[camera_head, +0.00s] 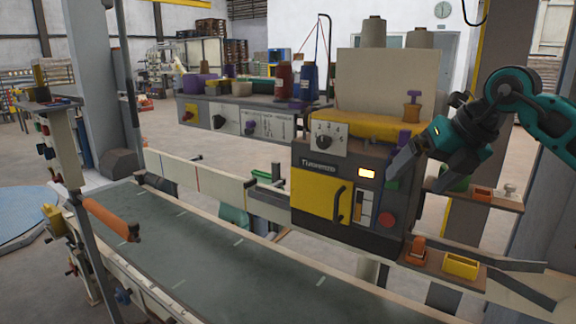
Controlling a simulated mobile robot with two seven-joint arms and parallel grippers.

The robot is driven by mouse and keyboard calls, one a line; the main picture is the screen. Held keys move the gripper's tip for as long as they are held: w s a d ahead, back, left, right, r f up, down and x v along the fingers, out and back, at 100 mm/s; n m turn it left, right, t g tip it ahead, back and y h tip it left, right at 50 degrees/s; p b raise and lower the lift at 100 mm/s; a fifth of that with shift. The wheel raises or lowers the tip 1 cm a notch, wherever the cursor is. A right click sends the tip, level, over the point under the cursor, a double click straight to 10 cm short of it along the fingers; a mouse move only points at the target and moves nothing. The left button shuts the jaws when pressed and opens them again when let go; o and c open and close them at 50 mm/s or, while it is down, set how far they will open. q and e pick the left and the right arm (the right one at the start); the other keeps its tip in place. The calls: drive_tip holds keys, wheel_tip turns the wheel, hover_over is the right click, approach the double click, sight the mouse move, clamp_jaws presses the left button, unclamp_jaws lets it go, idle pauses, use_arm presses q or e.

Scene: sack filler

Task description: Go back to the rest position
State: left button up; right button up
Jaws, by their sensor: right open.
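My right gripper (397,168) comes in from the right on a teal and black arm. It is open and appears empty, with its dark grey fingers pointing down and left. In the picture it overlaps the upper right front of the machine (308,163). I cannot tell whether the fingers touch it. A green button (391,184) is partly hidden by the gripper. My left gripper is not in view.
A conveyor belt (215,262) runs across the front. A control shelf (228,118) carries spools and bottles. Small side shelves hold a yellow bin (460,266) and an orange item (417,246).

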drive_tip(key=s+a+r+m+t+y, duration=0.1)
drive_tip(key=s+a+m+t+y, duration=0.2)
drive_tip(key=a+y, duration=0.65)
drive_tip(key=s+a+r+m+t+y, duration=0.1)
drive_tip(key=s+a+m+t+y, duration=0.15)
drive_tip(key=a+y, duration=0.7)
drive_tip(key=s+d+f+m+t+h, duration=0.2)
drive_tip(key=d+f+m+h, duration=0.3)
drive_tip(key=f+m+h, duration=0.65)
drive_tip(key=s+d+f+m+t+h, duration=0.2)
drive_tip(key=d+f+m+h, duration=0.5)
drive_tip(key=m+h, duration=0.6)
drive_tip(key=s+f+m+g+y, duration=0.1)
drive_tip(key=s+f+m+g, duration=0.1)
drive_tip(key=s+f+g, duration=0.7)
drive_tip(key=s+f+m+g+y, duration=0.1)
drive_tip(key=s+f+m+g, duration=0.15)
drive_tip(key=s+f, duration=0.8)
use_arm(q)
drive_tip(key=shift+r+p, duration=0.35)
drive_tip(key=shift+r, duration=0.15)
use_arm(e)
drive_tip(key=w+a+f+n+t+y, duration=0.1)
drive_tip(key=w+a+f+t, duration=0.2)
drive_tip(key=t, duration=0.4)
wheel_tip(320, 180, down, 2)
drive_tip(key=shift+w+a+f+y, duration=0.15)
drive_tip(key=shift+w+a+y, duration=0.2)
drive_tip(key=shift+w, duration=0.55)
